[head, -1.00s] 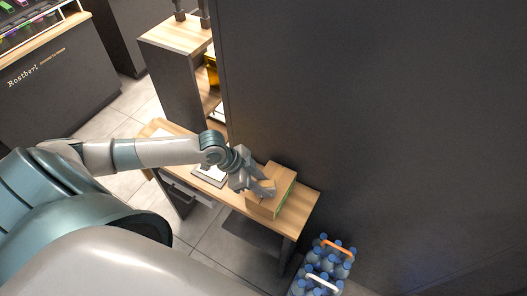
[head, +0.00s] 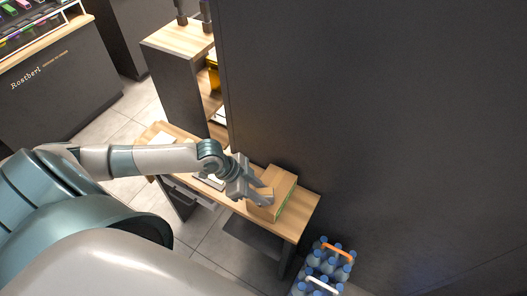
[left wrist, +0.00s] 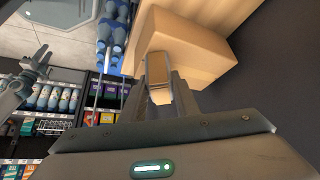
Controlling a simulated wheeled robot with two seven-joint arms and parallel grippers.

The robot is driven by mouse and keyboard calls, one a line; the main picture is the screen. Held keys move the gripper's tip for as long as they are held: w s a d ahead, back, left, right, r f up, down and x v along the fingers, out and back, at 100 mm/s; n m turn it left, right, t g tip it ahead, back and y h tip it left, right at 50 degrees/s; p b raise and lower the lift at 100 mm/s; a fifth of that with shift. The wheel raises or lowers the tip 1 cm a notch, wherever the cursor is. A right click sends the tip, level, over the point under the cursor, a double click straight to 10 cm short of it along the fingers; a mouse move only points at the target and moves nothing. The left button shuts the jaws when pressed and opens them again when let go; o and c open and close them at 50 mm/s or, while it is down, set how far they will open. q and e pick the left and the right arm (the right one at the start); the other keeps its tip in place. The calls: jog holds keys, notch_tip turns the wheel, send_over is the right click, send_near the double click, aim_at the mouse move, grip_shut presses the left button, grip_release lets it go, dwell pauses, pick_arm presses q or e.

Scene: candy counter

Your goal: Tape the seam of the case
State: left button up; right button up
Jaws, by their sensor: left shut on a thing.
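The case is a closed brown cardboard box (head: 282,184) on a wooden table, with a green strip low on its near right side. It also fills the top middle of the left wrist view (left wrist: 195,48). My left gripper (head: 262,197) is at the left near side of the case. In the left wrist view its fingers are shut on a small brown piece, seemingly the tape roll (left wrist: 158,70), in front of the case wall; whether it touches the case I cannot tell. A grey gripper, seemingly my right one (left wrist: 38,68), shows at the left edge there; its jaw state is unclear.
The table (head: 301,217) stands against a tall dark wall (head: 370,110). A tray or pad lies left of the case, partly behind my arm. Blue-capped bottle packs (head: 328,262) stand on the floor to the right. Stocked shelves (left wrist: 55,100) show in the wrist view.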

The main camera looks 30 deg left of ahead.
pick_arm(q)
jog(key=shift+s+f, duration=0.15)
jog(key=shift+s, duration=0.1)
jog(key=shift+w+r+p, duration=0.15)
jog(key=shift+r+p, duration=0.45)
jog(key=shift+r, duration=1.95)
jog(key=shift+w, duration=0.1)
